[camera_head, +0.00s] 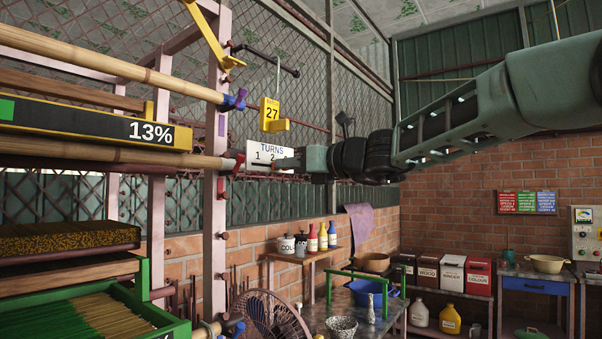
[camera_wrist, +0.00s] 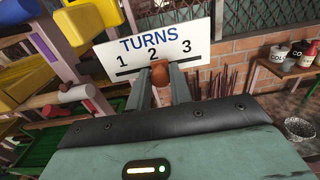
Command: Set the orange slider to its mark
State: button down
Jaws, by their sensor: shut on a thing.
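A white board headed TURNS (camera_wrist: 205,38), numbered 1, 2 and 3 above a dark slot, shows in the wrist view; it is also in the head view (camera_head: 257,148), partly covered by my gripper. The small orange slider (camera_wrist: 160,70) is at the slot just below the 2, slightly to its right. My gripper (camera_wrist: 161,80) has its fingers on both sides of the slider and is shut on it. In the head view my gripper (camera_head: 290,161) reaches the board from the right, and the slider is hidden there.
A yellow 27 sign (camera_head: 270,110) hangs just above the board. Left are bamboo poles (camera_head: 100,60), a 13% display (camera_head: 151,131), a pink post (camera_head: 215,200) and racks of incense sticks (camera_head: 90,318). Bottles, bins and a bench (camera_head: 340,322) are below.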

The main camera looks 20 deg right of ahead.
jog(key=shift+s+a, duration=0.2)
jog(key=c, duration=1.3)
grip_release()
jog(key=b+v, duration=0.4)
jog(key=v, duration=1.3)
jog(key=shift+s+d, duration=0.1)
jog(key=shift+s, duration=0.05)
